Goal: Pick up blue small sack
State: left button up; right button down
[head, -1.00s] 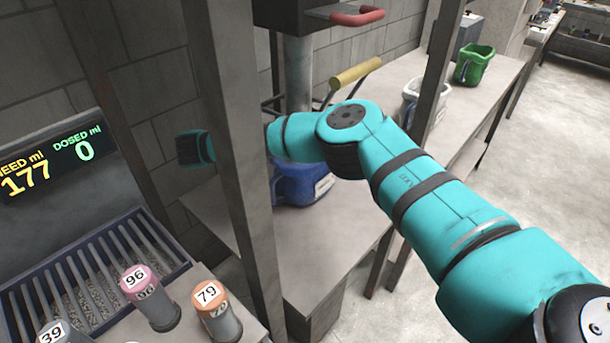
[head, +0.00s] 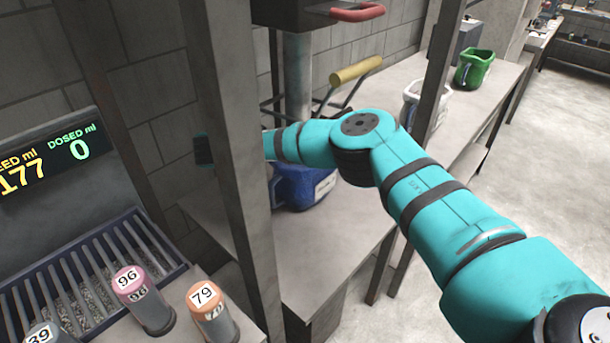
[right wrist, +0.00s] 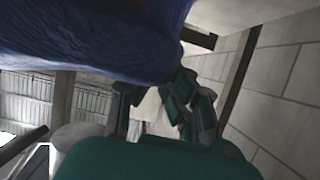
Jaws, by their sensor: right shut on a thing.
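The blue small sack (head: 306,188) sits on the grey shelf behind the metal post. It has a white label on its side and is partly covered by my right arm. In the right wrist view the sack (right wrist: 90,35) fills the upper left, close against the fingers. My right gripper (right wrist: 185,100) shows there as teal and grey fingers, shut, with the sack beside and above it. The exact grip point is hidden behind the sack. My left gripper is not in view.
The metal post (head: 228,150) stands in front of the wrist. A yellow-handled lever (head: 356,70) and a red handle (head: 358,13) are above the sack. White (head: 420,95) and green (head: 473,68) containers stand farther along. Numbered bottles and a dosing display (head: 45,160) are at left.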

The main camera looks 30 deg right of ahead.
jog(key=shift+r, duration=0.1)
jog(key=shift+r, duration=0.15)
dwell(0.3)
jog(key=shift+w+r, duration=0.1)
jog(key=shift+r, duration=1.55)
jog(key=r, duration=0.1)
send_over(300, 176)
jog(key=w, duration=0.2)
jog(key=shift+s, duration=0.15)
jog(key=shift+s+a+r, duration=0.1)
jog(key=shift+s+a, duration=0.15)
jog(key=shift+s, duration=0.85)
jog(key=shift+s+a+r, duration=0.1)
jog(key=shift+s+a, duration=0.1)
jog(key=shift+s, duration=0.95)
jog(key=shift+d, duration=0.1)
